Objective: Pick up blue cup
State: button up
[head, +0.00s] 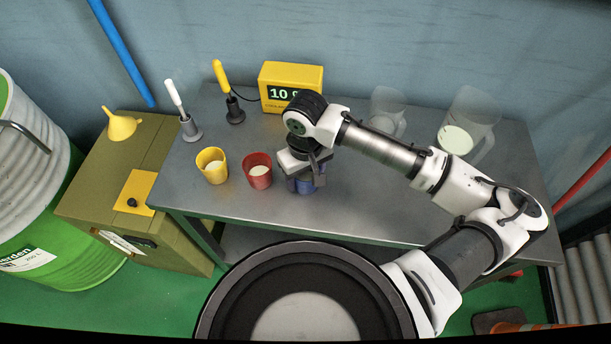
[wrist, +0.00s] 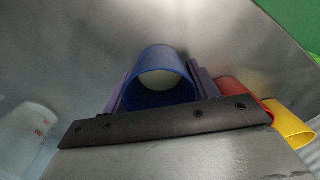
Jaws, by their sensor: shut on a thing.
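The blue cup (head: 305,186) stands on the grey cart top, partly hidden under my gripper in the head view. My gripper (head: 300,175) comes down over it from above. In the wrist view the blue cup (wrist: 163,72) sits between the two fingers of my gripper (wrist: 160,90), with a pale content visible inside. The fingers are shut on the cup's sides. The cup looks upright; I cannot tell whether its base is touching the cart top.
A red cup (head: 257,172) stands just left of the blue cup, and a yellow cup (head: 212,166) further left. A yellow display box (head: 291,82) and two clear jugs, one at right (head: 467,125), stand behind. The front right of the cart top (head: 390,205) is clear.

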jog(key=shift+r, duration=0.15)
jog(key=shift+c, duration=0.2)
notch_tip(320, 180, up, 19)
jog(key=b, duration=0.2)
notch_tip(320, 180, down, 4)
jog(key=b, duration=0.4)
jog(key=shift+b, duration=0.4)
dwell(0.5)
dwell(0.5)
